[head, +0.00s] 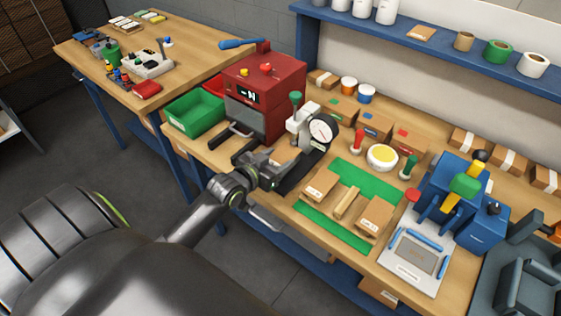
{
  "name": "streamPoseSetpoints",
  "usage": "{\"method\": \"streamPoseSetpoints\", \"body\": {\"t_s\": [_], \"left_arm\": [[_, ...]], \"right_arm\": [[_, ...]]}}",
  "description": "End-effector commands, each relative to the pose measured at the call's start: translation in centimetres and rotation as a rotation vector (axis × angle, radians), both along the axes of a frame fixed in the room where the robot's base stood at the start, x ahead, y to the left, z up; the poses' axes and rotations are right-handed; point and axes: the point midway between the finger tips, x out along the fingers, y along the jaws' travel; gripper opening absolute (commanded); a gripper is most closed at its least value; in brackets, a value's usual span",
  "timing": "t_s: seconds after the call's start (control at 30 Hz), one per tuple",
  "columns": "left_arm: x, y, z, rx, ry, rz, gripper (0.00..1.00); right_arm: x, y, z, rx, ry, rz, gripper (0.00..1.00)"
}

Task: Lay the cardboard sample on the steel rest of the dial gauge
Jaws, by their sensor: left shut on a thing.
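The dial gauge (321,129) stands on the workbench, with a round white face and a pale body topped by a green knob. My left gripper (284,164) is at the foot of the gauge, close in front of it. It is shut on a thin piece that I take for the cardboard sample, mostly hidden by the fingers at this size. The steel rest of the gauge is hidden or too small to make out behind the gripper. I cannot tell whether the sample touches it. My right gripper is not in view.
A red machine (264,88) and a green bin (194,113) stand left of the gauge. A green mat (347,169) with cardboard pieces lies to the right. A yellow-topped round pot (382,157), stamps and a blue press (455,195) crowd the bench further right.

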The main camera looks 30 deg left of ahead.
Motion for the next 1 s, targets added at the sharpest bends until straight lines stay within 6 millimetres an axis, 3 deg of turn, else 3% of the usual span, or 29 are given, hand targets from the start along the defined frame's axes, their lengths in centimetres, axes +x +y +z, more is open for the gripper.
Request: {"method": "streamPoseSetpoints", "body": {"t_s": [0.2, 0.3, 0.43, 0.87, 0.9, 1.0], "left_arm": [[2.1, -0.2, 0.2, -0.003, -0.002, 0.0, 0.33], [1.7, -0.1, -1.9, -0.005, 0.004, 0.003, 0.33], [1.7, -0.1, -3.3, -0.002, 0.002, 0.002, 0.33], [1.7, -0.1, -4.1, -0.001, 0.0, 0.001, 0.33], [1.7, -0.1, -3.9, -0.001, 0.0, 0.001, 0.58], [1.7, -0.1, -3.8, -0.001, 0.0, 0.001, 0.72]], "right_arm": [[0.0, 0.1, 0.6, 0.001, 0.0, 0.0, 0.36], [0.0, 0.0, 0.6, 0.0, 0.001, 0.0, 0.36], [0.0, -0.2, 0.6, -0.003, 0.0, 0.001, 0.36], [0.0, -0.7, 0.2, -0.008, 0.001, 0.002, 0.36], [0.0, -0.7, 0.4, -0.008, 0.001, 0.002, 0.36], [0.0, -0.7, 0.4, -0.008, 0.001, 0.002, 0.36]]}}
